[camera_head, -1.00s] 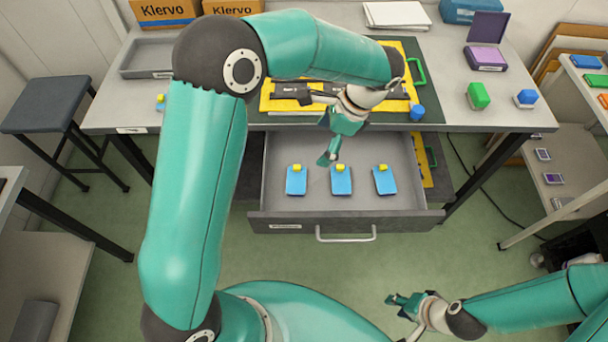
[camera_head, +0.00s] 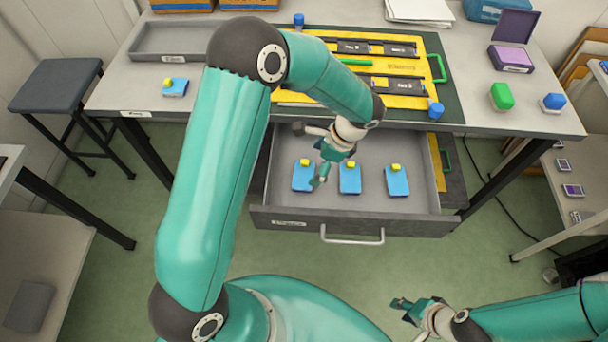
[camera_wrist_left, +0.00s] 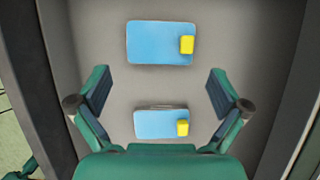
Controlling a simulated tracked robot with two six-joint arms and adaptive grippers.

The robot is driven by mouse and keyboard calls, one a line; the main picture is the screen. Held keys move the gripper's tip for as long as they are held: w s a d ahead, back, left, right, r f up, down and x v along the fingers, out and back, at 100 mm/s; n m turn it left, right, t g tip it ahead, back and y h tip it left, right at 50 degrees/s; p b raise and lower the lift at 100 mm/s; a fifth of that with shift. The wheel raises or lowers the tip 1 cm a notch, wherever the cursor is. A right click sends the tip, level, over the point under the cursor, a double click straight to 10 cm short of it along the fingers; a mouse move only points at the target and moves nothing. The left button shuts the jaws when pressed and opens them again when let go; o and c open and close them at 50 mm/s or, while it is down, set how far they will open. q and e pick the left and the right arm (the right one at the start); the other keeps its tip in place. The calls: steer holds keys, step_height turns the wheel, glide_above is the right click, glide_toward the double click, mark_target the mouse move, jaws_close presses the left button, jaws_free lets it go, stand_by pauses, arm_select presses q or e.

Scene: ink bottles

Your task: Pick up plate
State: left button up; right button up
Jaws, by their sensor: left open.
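Three blue plates with yellow tabs lie in a row in the open grey drawer: the left plate (camera_head: 303,178), the middle plate (camera_head: 350,180) and the right plate (camera_head: 397,182). My left gripper (camera_head: 309,156) is open and empty above the drawer's left part, partly in front of the left plate. In the left wrist view, a nearer plate (camera_wrist_left: 158,124) shows between the spread fingers, and a farther plate (camera_wrist_left: 155,43) lies beyond the fingertips. Another blue plate (camera_head: 176,88) with a yellow tab is on the table at left. My right gripper (camera_head: 404,310) looks open and empty, low at right.
The drawer's front (camera_head: 275,221) and side walls stand around the plates. Above it, the table carries a yellow board (camera_head: 400,67) with black holders, a grey tray (camera_head: 150,42), a green bottle (camera_head: 501,97) and a purple box (camera_head: 510,57). A stool (camera_head: 58,85) stands left.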

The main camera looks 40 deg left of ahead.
mark_target(302, 174)
arm_select(q)
steer(key=x, duration=0.3)
steer(key=a+p+x, duration=0.1)
steer(key=x, duration=0.1)
steer(key=shift+s+r, duration=0.15)
steer(key=shift+s, duration=0.15)
steer(key=shift+a+f, duration=0.15)
steer(key=shift+f, duration=0.2)
steer(key=c, duration=0.8)
steer(key=shift+r, duration=0.1)
steer(key=shift+c, duration=0.2)
